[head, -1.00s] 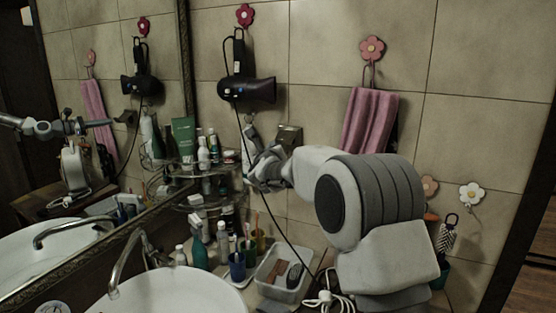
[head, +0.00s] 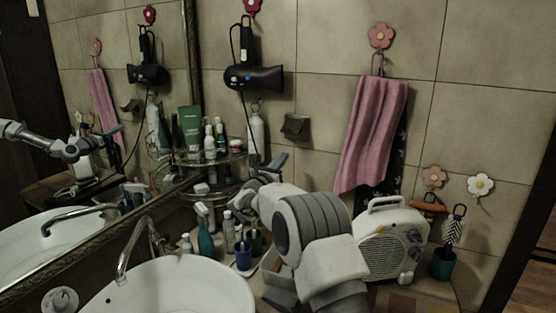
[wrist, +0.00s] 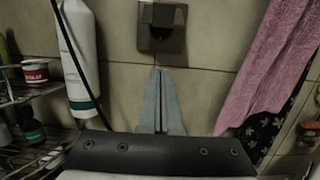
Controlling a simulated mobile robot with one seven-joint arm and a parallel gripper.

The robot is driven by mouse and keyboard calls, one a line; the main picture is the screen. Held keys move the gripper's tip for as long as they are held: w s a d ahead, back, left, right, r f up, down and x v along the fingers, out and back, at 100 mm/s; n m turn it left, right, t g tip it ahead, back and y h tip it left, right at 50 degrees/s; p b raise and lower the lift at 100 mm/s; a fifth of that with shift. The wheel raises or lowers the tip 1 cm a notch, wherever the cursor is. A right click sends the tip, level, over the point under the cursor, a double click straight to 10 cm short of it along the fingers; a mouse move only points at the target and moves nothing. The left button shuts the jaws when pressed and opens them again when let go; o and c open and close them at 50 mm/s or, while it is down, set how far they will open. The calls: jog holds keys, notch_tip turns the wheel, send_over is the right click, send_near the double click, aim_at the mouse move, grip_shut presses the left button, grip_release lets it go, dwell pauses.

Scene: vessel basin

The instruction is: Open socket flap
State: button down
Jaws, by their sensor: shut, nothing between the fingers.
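The socket (head: 296,126) is a small dark metallic box on the tiled wall, right of the hair dryer. In the wrist view the socket (wrist: 162,42) is at the top centre. Its dark flap (wrist: 160,14) stands out at the upper part of the plate; how far it is open I cannot tell. My gripper (head: 284,157) is below and slightly left of the socket in the head view. In the wrist view my gripper (wrist: 162,71) is shut and empty, its fingertips pointing up toward the socket, with a visible gap below the plate.
A pink towel (head: 372,135) hangs to the right. A black hair dryer (head: 254,77) hangs upper left, its cord running down left of my gripper. A corner shelf with bottles (wrist: 35,92) is at left. A white heater (head: 390,240) and the sink (head: 175,290) are below.

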aim_at(291, 124)
jog(key=w+r+p, duration=0.1)
jog(key=r, duration=0.1)
jog(key=w+d+r+p, duration=0.1)
jog(key=w+r+p, duration=0.1)
jog(key=shift+d+r, duration=0.15)
jog(key=shift+r, duration=0.1)
dwell(0.3)
jog(key=shift+r, duration=0.15)
jog(key=shift+s+r+g+p, duration=0.15)
jog(key=shift+g+p, duration=0.15)
jog(key=shift+g, duration=0.1)
